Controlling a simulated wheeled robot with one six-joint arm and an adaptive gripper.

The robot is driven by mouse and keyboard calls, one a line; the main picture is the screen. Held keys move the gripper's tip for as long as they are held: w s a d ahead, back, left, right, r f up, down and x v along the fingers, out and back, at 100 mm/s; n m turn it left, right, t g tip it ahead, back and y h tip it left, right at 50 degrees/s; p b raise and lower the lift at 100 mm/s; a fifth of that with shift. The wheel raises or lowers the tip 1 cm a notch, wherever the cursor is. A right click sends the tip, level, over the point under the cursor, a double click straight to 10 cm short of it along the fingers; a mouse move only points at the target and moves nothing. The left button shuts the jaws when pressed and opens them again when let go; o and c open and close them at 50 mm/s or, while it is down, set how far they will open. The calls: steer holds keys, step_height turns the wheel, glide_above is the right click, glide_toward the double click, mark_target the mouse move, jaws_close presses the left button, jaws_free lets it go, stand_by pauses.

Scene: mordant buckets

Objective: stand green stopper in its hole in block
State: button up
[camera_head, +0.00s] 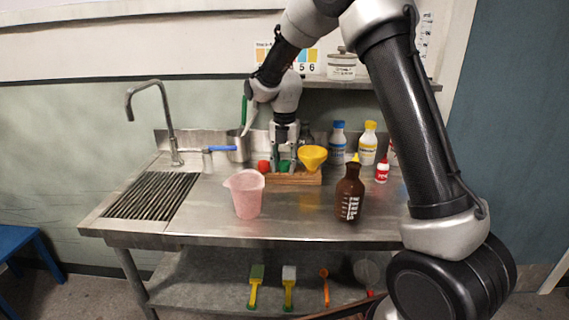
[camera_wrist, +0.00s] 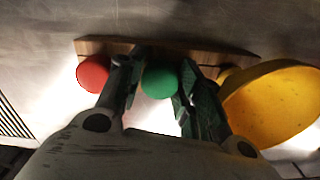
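The green stopper (camera_wrist: 160,80) has a round head and is between the two fingers of my gripper (camera_wrist: 161,82) in the wrist view. The fingers are close against both its sides and look shut on it. In the head view my gripper (camera_head: 284,162) points down at the wooden block (camera_head: 294,178), with the green stopper (camera_head: 284,165) low between its fingers. The block also shows in the wrist view (camera_wrist: 205,58). The stopper's lower part and its hole are hidden, so I cannot tell whether it is seated or just above the block.
A pink beaker (camera_head: 246,194) and a brown bottle (camera_head: 349,192) stand in front. The sink (camera_head: 158,195) is left; bottles (camera_head: 338,143) stand behind.

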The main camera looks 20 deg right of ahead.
steer(key=shift+o, duration=1.1)
step_height(320, 180, up, 8)
steer(key=shift+f, duration=0.25)
